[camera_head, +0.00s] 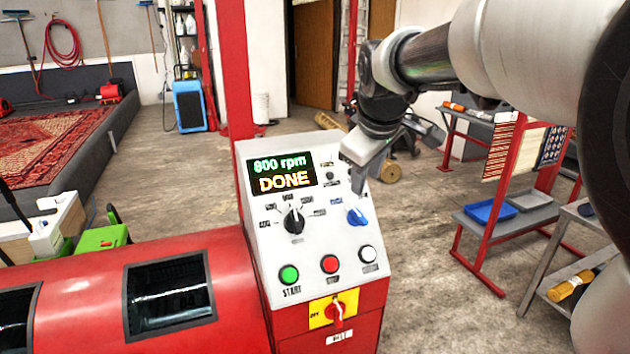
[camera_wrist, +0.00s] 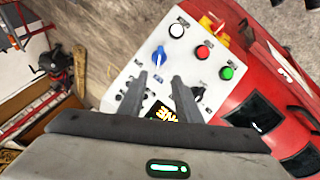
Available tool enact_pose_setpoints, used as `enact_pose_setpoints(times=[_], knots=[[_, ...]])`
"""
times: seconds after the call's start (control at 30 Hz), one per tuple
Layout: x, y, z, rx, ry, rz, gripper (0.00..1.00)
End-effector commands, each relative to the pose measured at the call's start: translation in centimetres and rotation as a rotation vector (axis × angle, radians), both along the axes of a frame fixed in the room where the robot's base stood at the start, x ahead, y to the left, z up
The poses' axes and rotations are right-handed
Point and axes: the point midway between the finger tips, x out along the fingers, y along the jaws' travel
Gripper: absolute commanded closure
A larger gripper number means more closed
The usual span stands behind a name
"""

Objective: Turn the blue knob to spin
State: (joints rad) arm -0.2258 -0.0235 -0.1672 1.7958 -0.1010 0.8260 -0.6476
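The blue knob (camera_head: 357,216) is on the right side of the white sloping control panel (camera_head: 262,208). It also shows in the wrist view (camera_wrist: 159,58), just beyond my fingertips. Small labels surround it, too small to read; its exact pointer setting is hard to tell. My gripper (camera_head: 362,162) hangs above the upper right of the panel, apart from the knob. In the wrist view its two fingers (camera_wrist: 159,79) stand apart with nothing between them. The display (camera_head: 283,174) reads "800 rpm DONE".
A black knob (camera_head: 293,221) sits left of the blue one. Below are a green (camera_head: 289,275), a red (camera_head: 330,264) and a white button (camera_head: 368,254), and a red switch on yellow (camera_head: 336,311). A red rack (camera_head: 480,240) stands to the right, beyond clear floor.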

Motion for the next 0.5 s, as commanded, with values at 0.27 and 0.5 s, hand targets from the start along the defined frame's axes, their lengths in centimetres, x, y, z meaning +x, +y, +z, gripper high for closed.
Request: enact_pose_setpoints(times=[0.27, 0.5], knots=[[2.8, -0.2, -5.1, 0.001, 0.006, -0.002, 0.69], [5.5, -0.5, -9.6, 0.001, 0.004, -0.004, 0.69]])
